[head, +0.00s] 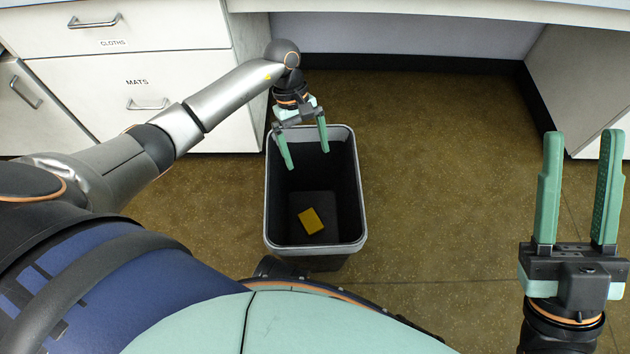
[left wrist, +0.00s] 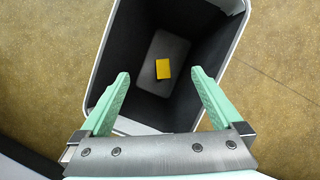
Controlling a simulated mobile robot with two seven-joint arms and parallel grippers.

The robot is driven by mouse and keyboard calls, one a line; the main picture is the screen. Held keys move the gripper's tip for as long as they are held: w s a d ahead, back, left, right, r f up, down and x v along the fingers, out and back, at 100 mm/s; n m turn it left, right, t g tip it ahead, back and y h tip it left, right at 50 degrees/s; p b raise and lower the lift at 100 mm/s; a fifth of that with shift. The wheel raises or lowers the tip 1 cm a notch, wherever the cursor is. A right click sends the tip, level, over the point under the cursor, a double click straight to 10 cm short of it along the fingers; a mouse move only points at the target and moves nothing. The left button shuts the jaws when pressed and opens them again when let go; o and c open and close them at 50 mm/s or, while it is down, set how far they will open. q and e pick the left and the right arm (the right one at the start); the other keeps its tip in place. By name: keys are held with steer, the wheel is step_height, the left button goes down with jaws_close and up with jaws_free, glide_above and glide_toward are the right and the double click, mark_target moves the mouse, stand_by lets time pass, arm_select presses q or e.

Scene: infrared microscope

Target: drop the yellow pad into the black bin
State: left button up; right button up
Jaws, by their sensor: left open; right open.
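The yellow pad (head: 311,221) lies flat on the floor of the black bin (head: 356,200), which stands upright with a grey rim. The pad also shows inside the bin in the left wrist view (left wrist: 163,69), where the bin's dark inner wall (left wrist: 205,45) surrounds it. My left gripper (head: 304,158) is open and empty over the far part of the bin opening, with the pad well below its fingers. It also shows open in the left wrist view (left wrist: 160,75). My right gripper (head: 583,138) is open and empty at the right, away from the bin.
White drawers labelled CLOTHS (head: 113,43) and MATS (head: 137,82) stand behind my left arm at the upper left. A desk edge (head: 440,9) runs along the top. The brown floor (head: 440,150) right of the bin is clear.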

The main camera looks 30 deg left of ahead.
arm_select(q)
steer(key=p+v, duration=0.2)
steer(key=v, duration=0.9)
steer(key=shift+r+p, duration=0.2)
steer(key=shift+p, duration=0.2)
steer(key=shift+w+a, duration=0.1)
